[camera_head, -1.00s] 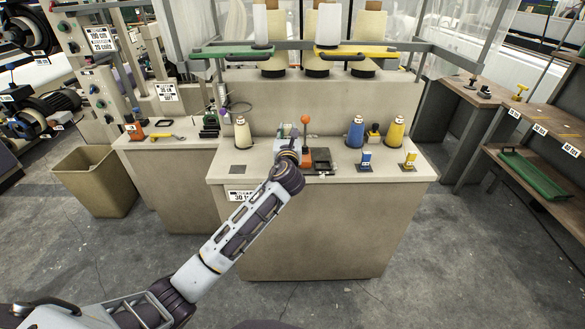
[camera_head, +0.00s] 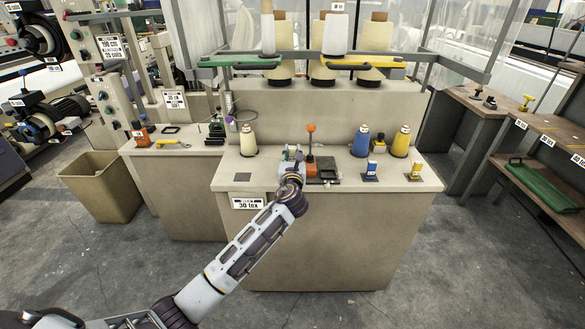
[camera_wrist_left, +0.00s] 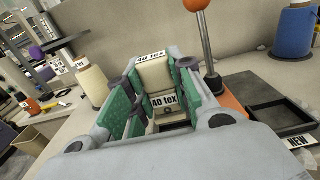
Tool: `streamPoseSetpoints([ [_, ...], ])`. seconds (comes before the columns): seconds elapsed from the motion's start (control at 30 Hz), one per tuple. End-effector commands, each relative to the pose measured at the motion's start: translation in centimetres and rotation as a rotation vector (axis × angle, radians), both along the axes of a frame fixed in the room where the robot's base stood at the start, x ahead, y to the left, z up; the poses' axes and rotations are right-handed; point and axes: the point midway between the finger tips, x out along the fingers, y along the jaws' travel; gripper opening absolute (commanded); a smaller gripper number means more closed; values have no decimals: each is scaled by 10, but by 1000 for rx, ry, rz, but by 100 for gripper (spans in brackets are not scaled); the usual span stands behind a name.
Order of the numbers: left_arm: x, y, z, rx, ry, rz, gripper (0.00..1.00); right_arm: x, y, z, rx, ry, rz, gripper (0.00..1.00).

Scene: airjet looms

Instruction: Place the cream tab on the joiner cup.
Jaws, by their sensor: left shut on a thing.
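My left gripper (camera_head: 291,157) is over the main bench, beside the joiner. In the left wrist view its green-padded fingers (camera_wrist_left: 154,84) are shut on the cream tab (camera_wrist_left: 155,76), a cream block with "40 tex" labels. I cannot make out the joiner cup, which the gripper may hide. My right gripper is not in view.
A black tray (camera_head: 328,172) lies right of the joiner. A cream cone (camera_head: 248,142) stands left; blue (camera_head: 361,141) and yellow (camera_head: 401,142) cones stand right, with small blue (camera_head: 371,169) and yellow (camera_head: 416,170) tabs before them. The bench's front left is mostly clear.

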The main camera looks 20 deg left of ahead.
Motion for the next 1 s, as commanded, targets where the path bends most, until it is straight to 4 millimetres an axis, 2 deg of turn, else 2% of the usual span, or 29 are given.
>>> streamPoseSetpoints([
  [0.37,0,0,-3,0,0,0,0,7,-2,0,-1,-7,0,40],
  [0.8,0,0,-48,0,1,0,0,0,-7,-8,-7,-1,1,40],
  [1.0,0,0,-50,0,-1,0,0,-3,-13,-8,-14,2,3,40],
])
